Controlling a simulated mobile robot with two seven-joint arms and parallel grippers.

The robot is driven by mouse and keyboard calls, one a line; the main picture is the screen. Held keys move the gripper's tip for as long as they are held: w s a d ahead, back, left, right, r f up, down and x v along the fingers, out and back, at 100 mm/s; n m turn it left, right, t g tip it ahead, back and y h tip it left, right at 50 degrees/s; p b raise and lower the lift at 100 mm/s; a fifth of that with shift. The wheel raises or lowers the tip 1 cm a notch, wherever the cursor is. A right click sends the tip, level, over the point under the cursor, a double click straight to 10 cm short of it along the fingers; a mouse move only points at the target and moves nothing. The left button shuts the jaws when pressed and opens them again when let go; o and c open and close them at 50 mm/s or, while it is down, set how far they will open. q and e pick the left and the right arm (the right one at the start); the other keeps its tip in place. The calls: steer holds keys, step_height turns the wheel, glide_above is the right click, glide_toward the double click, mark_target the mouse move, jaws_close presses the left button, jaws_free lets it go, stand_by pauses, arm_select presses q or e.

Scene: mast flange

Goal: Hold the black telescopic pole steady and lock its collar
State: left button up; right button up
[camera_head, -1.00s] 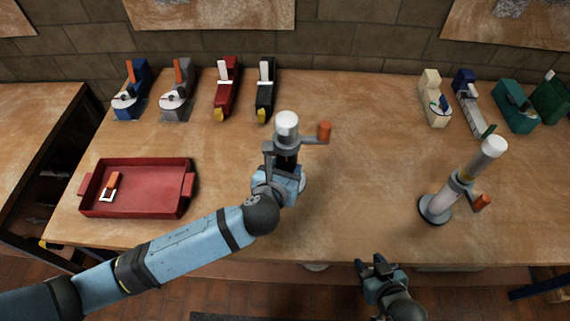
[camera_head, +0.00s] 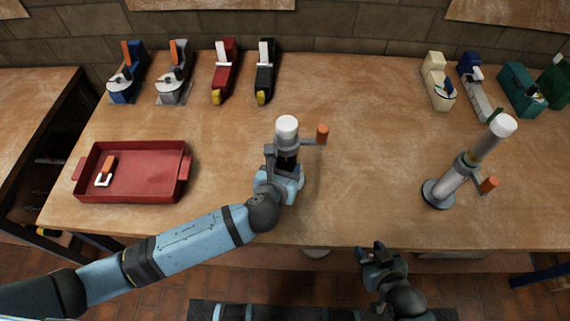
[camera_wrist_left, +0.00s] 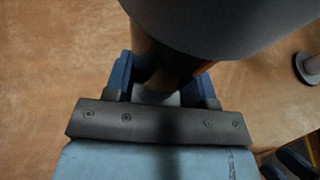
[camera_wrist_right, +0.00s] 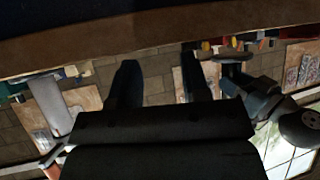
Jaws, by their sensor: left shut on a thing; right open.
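The black telescopic pole (camera_head: 288,159) stands upright mid-table, with a white top (camera_head: 287,127) and a grey collar (camera_head: 287,144). The collar's lever sticks out to the right and ends in an orange grip (camera_head: 322,134). My left gripper (camera_head: 280,180) is shut on the pole below the collar. In the left wrist view, its blue fingers (camera_wrist_left: 155,82) flank the pole, and a large dark round part hides much of it. My right gripper (camera_head: 376,252) is open and empty before the table's front edge; its spread fingers also show in the right wrist view (camera_wrist_right: 157,85).
A second, pale pole (camera_head: 452,182) with an orange-gripped lever stands at right. A red tray (camera_head: 183,170) at left holds a small orange-and-white item (camera_head: 106,170). Several tools line the back edge, including a red one (camera_head: 225,72). The table between the poles is clear.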

arm_select(q)
steer(key=shift+s+f+b, duration=0.1)
steer(key=shift+f+b, duration=0.7)
steer(key=shift+f, duration=1.1)
arm_select(e)
steer(key=shift+f, duration=0.45)
arm_select(q)
steer(key=shift+f, duration=0.2)
steer(key=shift+f, duration=0.35)
arm_select(e)
steer(key=shift+a, duration=0.1)
